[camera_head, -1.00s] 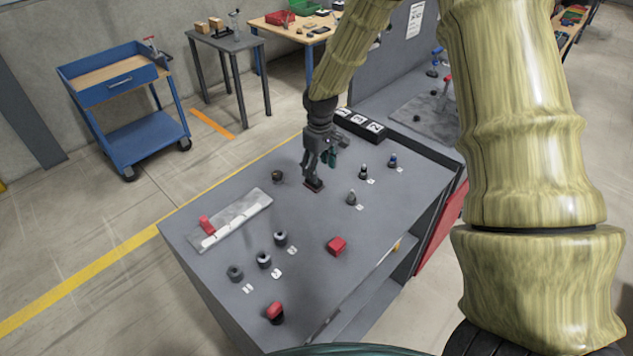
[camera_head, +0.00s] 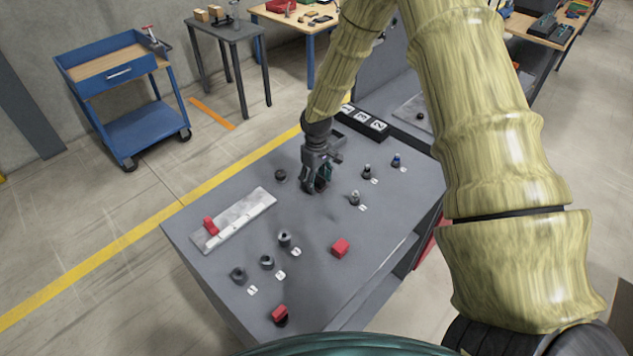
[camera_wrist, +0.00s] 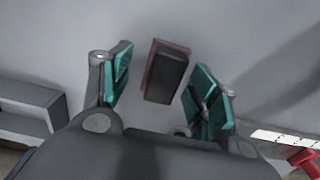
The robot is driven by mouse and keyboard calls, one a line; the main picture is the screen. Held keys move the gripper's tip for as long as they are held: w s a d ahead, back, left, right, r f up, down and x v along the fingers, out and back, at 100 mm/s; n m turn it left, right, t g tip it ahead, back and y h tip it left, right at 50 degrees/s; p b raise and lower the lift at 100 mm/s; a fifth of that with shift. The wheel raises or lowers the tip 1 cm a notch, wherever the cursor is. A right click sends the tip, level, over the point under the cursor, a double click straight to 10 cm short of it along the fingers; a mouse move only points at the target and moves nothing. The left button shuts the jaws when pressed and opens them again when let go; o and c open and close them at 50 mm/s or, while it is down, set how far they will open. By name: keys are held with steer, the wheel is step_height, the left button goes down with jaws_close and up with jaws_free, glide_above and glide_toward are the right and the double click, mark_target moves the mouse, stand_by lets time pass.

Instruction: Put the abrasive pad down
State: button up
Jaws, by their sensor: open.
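The abrasive pad (camera_wrist: 166,72) is a dark block with a reddish-brown layer along its edge. In the wrist view it sits on the grey surface between my fingers, with a clear gap on both sides. My gripper (camera_head: 314,186) is open, with teal finger pads, and is low over the far-middle part of the grey table (camera_head: 215,275). In the head view the fingers mostly hide the pad, so its contact with the table is hard to judge there.
A light metal strip with a red piece (camera_head: 210,226) lies left of my gripper. A small dark round part (camera_head: 280,174) is close on its left. Several small posts (camera_head: 355,198) stand to the right. A red block (camera_head: 340,247) and dark cylinders (camera_head: 285,239) are nearer. A numbered black box (camera_head: 368,123) is behind.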

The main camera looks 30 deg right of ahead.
mark_target(317, 179)
steer(key=shift+s+r, duration=0.35)
steer(key=shift+s, duration=0.05)
steer(key=c, duration=0.6)
steer(key=shift+s, duration=0.1)
steer(key=c, duration=0.4)
steer(key=shift+c, duration=1)
steer(key=shift+w+r+b, duration=0.1)
steer(key=shift+w+b, duration=0.2)
steer(key=shift+r+b, duration=0.5)
steer(key=shift+r, duration=0.05)
step_height(317, 179, up, 2)
steer(key=shift+s+b, duration=0.1)
steer(key=shift+b, duration=0.45)
steer(key=s+a+b, duration=0.1)
steer(key=s, duration=0.3)
steer(key=s+a+b, duration=0.1)
steer(key=s+b, duration=0.1)
steer(key=s, duration=0.3)
steer(key=s+a+r+b, duration=0.1)
steer(key=s+a+b, duration=0.1)
steer(key=s, duration=0.2)
steer(key=shift+s+r, duration=0.1)
steer(key=shift+s, duration=0.3)
steer(key=shift+s+a+r, duration=0.15)
steer(key=shift+s+a, duration=0.05)
steer(key=shift+s, duration=0.65)
